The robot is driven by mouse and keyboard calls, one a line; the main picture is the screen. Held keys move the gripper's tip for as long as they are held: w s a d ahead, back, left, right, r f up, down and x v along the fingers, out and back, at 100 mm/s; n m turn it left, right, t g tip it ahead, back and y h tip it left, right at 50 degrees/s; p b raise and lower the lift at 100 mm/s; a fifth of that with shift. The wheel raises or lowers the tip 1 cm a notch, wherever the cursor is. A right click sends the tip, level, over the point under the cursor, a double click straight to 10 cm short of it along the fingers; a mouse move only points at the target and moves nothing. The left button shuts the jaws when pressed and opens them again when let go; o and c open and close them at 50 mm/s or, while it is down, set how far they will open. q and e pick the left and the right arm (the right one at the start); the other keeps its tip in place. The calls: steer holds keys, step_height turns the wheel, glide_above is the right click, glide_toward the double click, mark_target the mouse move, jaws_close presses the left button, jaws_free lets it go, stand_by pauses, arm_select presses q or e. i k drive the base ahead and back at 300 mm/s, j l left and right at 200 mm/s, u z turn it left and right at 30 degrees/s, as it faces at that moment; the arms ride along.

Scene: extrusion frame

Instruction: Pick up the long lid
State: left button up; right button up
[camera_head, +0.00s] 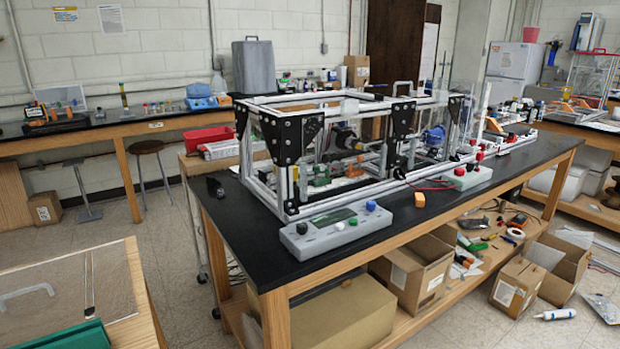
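A flat clear panel (110,285) lies on a wooden table at the lower left, with a pale curved handle (27,293) at the picture's left edge. It looks like a lid, but its left part is cut off, so I cannot tell its full length. The extrusion frame (292,165) stands on the black-topped bench, with black corner brackets and clear panels. A pale handle (403,84) shows on its top at the right; I cannot tell whether a separate lid lies there. Neither gripper is in view.
A grey control box (335,229) sits at the bench's front edge. A green object (70,336) lies at the lower left. A stool (147,147) stands behind. Floor between the left table and bench is clear.

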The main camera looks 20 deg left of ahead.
mark_target(46, 297)
steer(key=k+j, duration=0.7)
steer(key=k, duration=0.1)
